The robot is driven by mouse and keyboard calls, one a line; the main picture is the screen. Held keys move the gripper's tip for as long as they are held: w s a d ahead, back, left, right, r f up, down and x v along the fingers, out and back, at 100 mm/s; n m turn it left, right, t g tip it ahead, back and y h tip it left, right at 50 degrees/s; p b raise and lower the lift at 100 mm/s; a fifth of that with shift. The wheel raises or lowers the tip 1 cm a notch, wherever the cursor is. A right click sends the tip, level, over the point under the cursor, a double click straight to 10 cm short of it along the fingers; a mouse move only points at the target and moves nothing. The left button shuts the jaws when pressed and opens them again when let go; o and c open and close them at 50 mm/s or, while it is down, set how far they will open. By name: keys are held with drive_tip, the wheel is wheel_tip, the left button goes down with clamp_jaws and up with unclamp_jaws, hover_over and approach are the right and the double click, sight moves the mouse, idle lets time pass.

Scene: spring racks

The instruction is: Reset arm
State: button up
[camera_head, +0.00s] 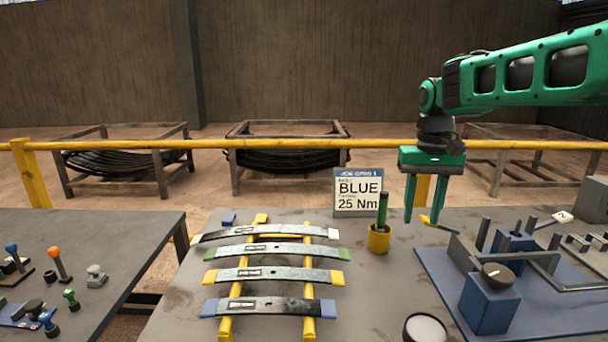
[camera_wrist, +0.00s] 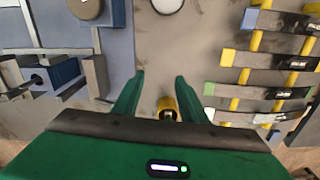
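My green gripper (camera_head: 421,212) hangs with its fingers pointing down at the right of the head view, above the grey table (camera_head: 185,310). The fingers are apart, with nothing held between them. In the wrist view, my gripper (camera_wrist: 160,85) also shows two spread fingers. A yellow cup (camera_head: 378,239) holding an upright green tool (camera_head: 382,208) stands left of the gripper in the head view. In the wrist view the yellow cup (camera_wrist: 167,106) appears between the fingers, beyond them.
Several dark leaf springs with coloured ends (camera_head: 275,275) lie across yellow rails (camera_head: 231,292). A sign (camera_head: 358,192) reads BLUE, 25 Nm. A blue fixture plate (camera_head: 450,300) with a knobbed blue block (camera_head: 490,303) fills the right. A side table (camera_head: 110,235) holds small coloured-knob parts.

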drive_tip(key=s+d+f, duration=0.1)
drive_tip(key=s+d, duration=0.2)
drive_tip(key=s, duration=0.1)
drive_tip(key=s+d+m, duration=0.1)
drive_tip(key=s+d, duration=0.2)
drive_tip(key=s, duration=0.2)
drive_tip(key=s+d+f+m, duration=0.1)
drive_tip(key=s+d, duration=0.2)
drive_tip(key=s, duration=0.2)
drive_tip(key=shift+s+d+f, duration=0.15)
drive_tip(key=shift+d+f, duration=0.2)
drive_tip(key=shift+d, duration=0.05)
drive_tip(key=s+d+f+m, duration=0.1)
drive_tip(key=s+f, duration=0.3)
drive_tip(key=s, duration=0.5)
drive_tip(key=s+d+f+m, duration=0.2)
drive_tip(key=s+d+f, duration=0.1)
drive_tip(key=s, duration=0.7)
drive_tip(key=shift+f, duration=0.7)
drive_tip(key=shift+w, duration=0.2)
drive_tip(key=shift+w+f, duration=0.25)
drive_tip(key=shift+w, duration=0.25)
